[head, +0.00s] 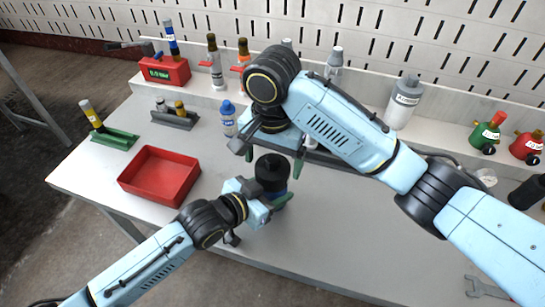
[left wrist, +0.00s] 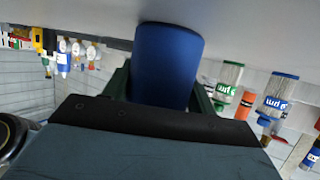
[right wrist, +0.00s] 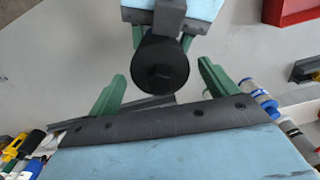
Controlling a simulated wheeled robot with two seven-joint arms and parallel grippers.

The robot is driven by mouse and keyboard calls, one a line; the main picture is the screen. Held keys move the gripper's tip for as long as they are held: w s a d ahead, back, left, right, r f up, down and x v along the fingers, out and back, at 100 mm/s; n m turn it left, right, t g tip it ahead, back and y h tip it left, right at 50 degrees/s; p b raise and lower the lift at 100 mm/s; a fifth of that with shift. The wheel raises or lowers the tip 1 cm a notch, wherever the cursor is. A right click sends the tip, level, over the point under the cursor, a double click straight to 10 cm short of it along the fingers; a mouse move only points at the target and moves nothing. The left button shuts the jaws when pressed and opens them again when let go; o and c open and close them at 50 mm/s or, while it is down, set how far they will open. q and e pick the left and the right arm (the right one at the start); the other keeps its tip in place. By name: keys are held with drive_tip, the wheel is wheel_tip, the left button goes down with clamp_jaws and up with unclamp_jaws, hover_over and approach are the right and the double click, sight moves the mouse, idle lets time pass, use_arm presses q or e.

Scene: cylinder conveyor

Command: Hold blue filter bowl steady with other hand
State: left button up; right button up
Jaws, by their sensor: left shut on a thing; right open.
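The blue filter bowl (left wrist: 167,65) stands between the fingers of my left gripper (left wrist: 165,90), which is shut on it. In the head view the bowl (head: 281,199) is mostly hidden below a black cap (head: 272,170) and beside my left gripper (head: 262,203). The black cap also shows from above in the right wrist view (right wrist: 160,65). My right gripper (right wrist: 160,85) is open, with its green fingers on either side of the cap and apart from it. In the head view my right gripper (head: 270,155) is just above and behind the cap.
A red tray (head: 160,175) sits to the left on the table. A blue-capped bottle (head: 228,118) stands behind it, near my right gripper. Bottles and a grey canister (head: 403,103) line the back shelf. A wrench (head: 485,288) lies at the front right. The table's middle right is clear.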

drive_tip(key=m, duration=0.6)
drive_tip(key=m, duration=0.6)
idle(0.3)
drive_tip(key=shift+f, duration=0.15)
drive_tip(key=shift+f, duration=1.1)
